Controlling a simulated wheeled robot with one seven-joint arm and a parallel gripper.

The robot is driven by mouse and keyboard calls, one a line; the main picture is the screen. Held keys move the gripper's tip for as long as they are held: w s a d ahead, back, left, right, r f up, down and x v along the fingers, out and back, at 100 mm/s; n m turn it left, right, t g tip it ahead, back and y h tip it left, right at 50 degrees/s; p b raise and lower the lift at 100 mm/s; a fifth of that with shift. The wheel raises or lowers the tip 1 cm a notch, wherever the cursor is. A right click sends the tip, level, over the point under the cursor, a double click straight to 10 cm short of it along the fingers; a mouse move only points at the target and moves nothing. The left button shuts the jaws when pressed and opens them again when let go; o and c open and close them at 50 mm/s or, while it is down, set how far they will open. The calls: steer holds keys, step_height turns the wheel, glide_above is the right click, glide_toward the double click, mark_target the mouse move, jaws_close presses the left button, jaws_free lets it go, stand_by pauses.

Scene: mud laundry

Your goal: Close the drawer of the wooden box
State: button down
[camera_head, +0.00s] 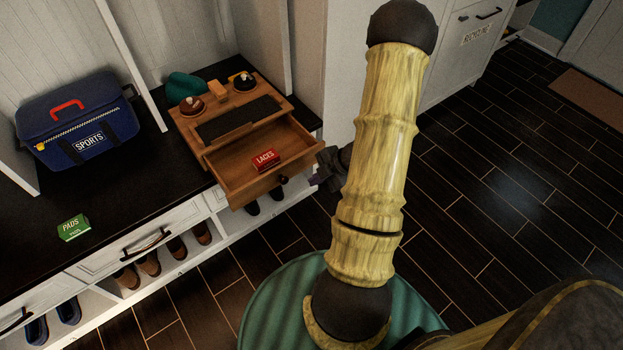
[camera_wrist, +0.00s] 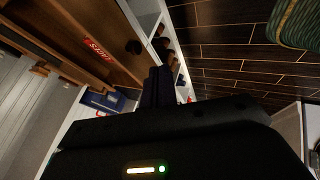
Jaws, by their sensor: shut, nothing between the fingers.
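The wooden box (camera_head: 272,91) sits on the dark bench top. Its drawer (camera_head: 236,168) is pulled out toward the bench's front edge, and a red LACES box (camera_head: 265,160) lies inside. The drawer front (camera_head: 262,190) has a dark knob (camera_head: 282,179). My gripper (camera_head: 316,181) is shut and empty, just right of the drawer's front right corner; my arm partly hides it. In the wrist view my shut fingers (camera_wrist: 160,84) point past the open drawer (camera_wrist: 118,18), which shows with the red box (camera_wrist: 97,48) at upper left. I cannot tell whether they touch the drawer.
A blue SPORTS bag (camera_head: 78,122) and a green PADS box (camera_head: 74,228) stand on the bench left of the wooden box. Shoes (camera_head: 152,262) fill cubbies below. A white cabinet (camera_head: 470,50) stands behind my arm. Floor at right is clear.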

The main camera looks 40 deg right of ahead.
steer(key=w+a+f+b, duration=0.2)
steer(key=w+a+f, duration=0.1)
steer(key=w+f, duration=0.4)
steer(key=shift+w+a, duration=0.2)
steer(key=shift+w, duration=0.15)
